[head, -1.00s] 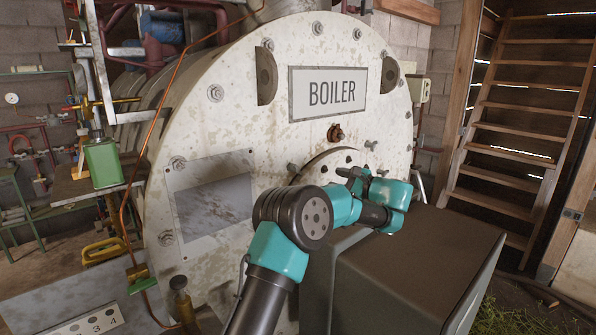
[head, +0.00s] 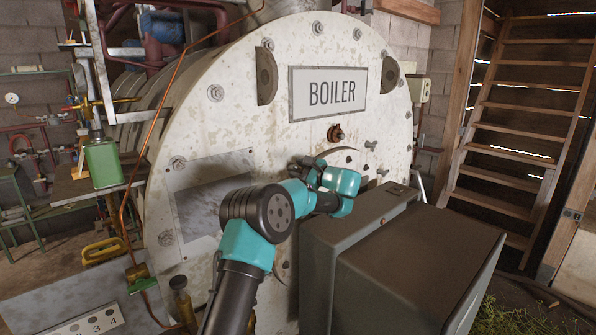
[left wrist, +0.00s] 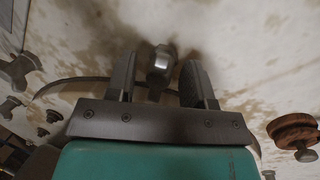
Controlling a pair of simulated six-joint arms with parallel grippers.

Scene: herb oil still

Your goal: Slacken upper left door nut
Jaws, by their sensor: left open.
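The round boiler door (head: 347,157) is low on the pale boiler front, mostly hidden by my left arm in the head view. My left gripper (head: 298,163) is at the door's upper left edge, pointing at the boiler face. In the left wrist view its two dark fingers (left wrist: 158,80) are open, with a grey metal nut (left wrist: 160,65) in the gap between them. Some space shows on each side, so the fingers do not look closed on it. This nut is hidden in the head view. Other winged nuts (head: 371,145) show at the door's right side. My right gripper is not in view.
A rusty fitting (head: 336,133) sticks out above the door, and shows at right in the left wrist view (left wrist: 293,131). The BOILER plate (head: 328,93) is higher up. A copper pipe (head: 150,130) and a green can (head: 102,162) are at the left.

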